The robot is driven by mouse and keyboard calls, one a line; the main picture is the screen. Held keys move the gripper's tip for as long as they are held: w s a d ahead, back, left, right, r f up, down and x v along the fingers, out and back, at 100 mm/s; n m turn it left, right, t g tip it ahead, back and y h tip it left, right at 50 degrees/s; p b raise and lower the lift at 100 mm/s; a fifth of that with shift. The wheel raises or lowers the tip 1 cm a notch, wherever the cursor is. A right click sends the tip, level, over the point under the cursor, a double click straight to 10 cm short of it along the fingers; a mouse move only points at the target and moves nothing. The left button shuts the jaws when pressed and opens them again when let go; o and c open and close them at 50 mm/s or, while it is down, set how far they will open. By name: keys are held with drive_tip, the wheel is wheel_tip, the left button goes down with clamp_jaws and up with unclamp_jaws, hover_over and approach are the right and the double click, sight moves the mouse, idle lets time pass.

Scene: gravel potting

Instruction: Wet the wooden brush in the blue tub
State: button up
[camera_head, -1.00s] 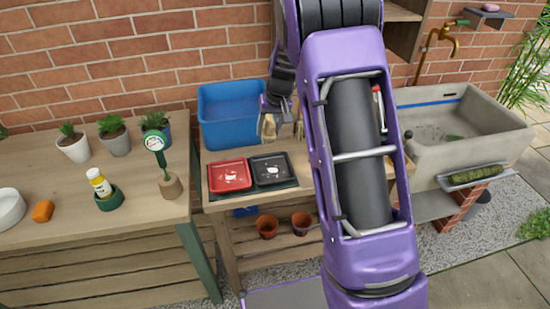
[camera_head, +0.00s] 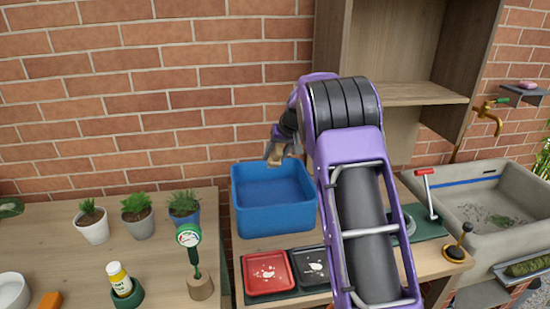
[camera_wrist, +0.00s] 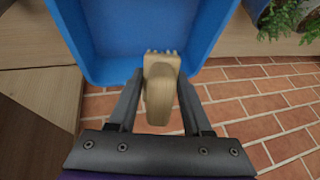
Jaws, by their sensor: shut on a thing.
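The blue tub (camera_head: 285,222) stands on the wooden bench against the brick wall, its open top facing up. My gripper (camera_head: 274,151) is shut on the wooden brush (camera_head: 280,155) and holds it above the tub's far rim. In the wrist view the brush (camera_wrist: 160,95) sits between the two fingers of my gripper (camera_wrist: 158,104). Its pale bristle end points toward the tub (camera_wrist: 70,30), whose inside is in view. The brush overlaps the tub's rim there; I cannot tell whether they touch. Water in the tub cannot be made out.
A red tray (camera_head: 269,292) and a black tray (camera_head: 310,281) lie in front of the tub. Potted plants (camera_head: 137,229), a green gauge (camera_head: 190,240) and a yellow bottle (camera_head: 118,276) stand to the left. A stone sink (camera_head: 470,250) and a wooden shelf (camera_head: 410,94) are to the right.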

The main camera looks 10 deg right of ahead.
drive_tip(key=shift+w+a, duration=0.1)
drive_tip(key=shift+w, duration=0.1)
wheel_tip(320, 180, down, 11)
drive_tip(key=b, duration=0.8)
drive_tip(key=shift+f, duration=0.2)
drive_tip(key=shift+r, duration=0.1)
idle(0.4)
drive_tip(key=shift+r+p, duration=3.1)
drive_tip(key=shift+r, duration=1.6)
drive_tip(key=shift+r+p, duration=1.15)
drive_tip(key=shift+r, duration=0.9)
drive_tip(key=shift+s, duration=0.1)
